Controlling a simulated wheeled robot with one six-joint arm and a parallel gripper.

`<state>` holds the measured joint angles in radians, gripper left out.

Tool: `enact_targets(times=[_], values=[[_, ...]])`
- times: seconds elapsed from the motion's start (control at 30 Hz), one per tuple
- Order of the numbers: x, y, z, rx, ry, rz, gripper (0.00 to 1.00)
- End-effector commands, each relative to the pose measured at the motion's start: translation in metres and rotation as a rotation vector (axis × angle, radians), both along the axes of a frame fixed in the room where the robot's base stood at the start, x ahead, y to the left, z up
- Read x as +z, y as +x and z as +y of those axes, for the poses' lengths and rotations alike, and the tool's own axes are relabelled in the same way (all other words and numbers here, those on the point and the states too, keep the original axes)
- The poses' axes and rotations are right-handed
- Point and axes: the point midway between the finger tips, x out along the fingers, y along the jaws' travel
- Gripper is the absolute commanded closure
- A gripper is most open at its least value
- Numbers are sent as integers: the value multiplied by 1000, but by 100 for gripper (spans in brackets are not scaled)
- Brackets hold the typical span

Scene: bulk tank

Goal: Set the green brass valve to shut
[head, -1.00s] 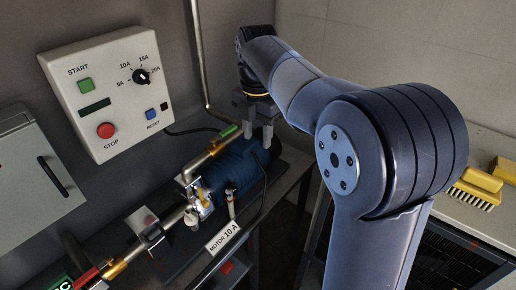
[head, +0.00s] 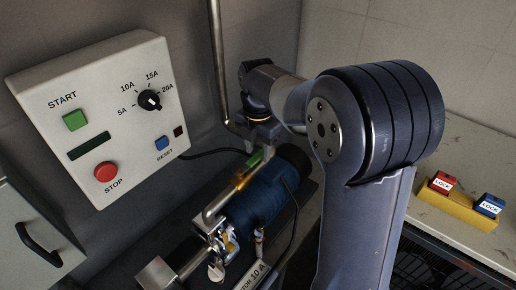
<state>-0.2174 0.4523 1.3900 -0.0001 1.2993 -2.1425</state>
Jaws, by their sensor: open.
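The green-handled brass valve shows in the head view, with its green lever (head: 254,160) above the brass body (head: 241,179). It sits on the pipe beside the blue motor. The lever appears roughly in line with the pipe, pointing up and to the right. My gripper (head: 259,149) is open, pointing down at the lever's far end. The fingers look very close to the lever; I cannot tell whether they touch it. Part of the lever's far end may be hidden behind a finger.
The blue motor (head: 262,200) lies just right of the valve. A control box (head: 110,110) with buttons and a dial is on the left wall. A vertical pipe (head: 217,70) stands behind. Red (head: 441,184) and blue (head: 489,206) locks sit on a yellow holder on the right counter.

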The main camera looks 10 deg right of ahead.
Motion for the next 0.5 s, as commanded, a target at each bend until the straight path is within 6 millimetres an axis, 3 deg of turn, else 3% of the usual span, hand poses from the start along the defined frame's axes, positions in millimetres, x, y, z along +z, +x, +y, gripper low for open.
enact_targets(times=[0.3,0.5], values=[[-3,0,0,0,0,0,58],[-3,0,0,0,0,0,75]])
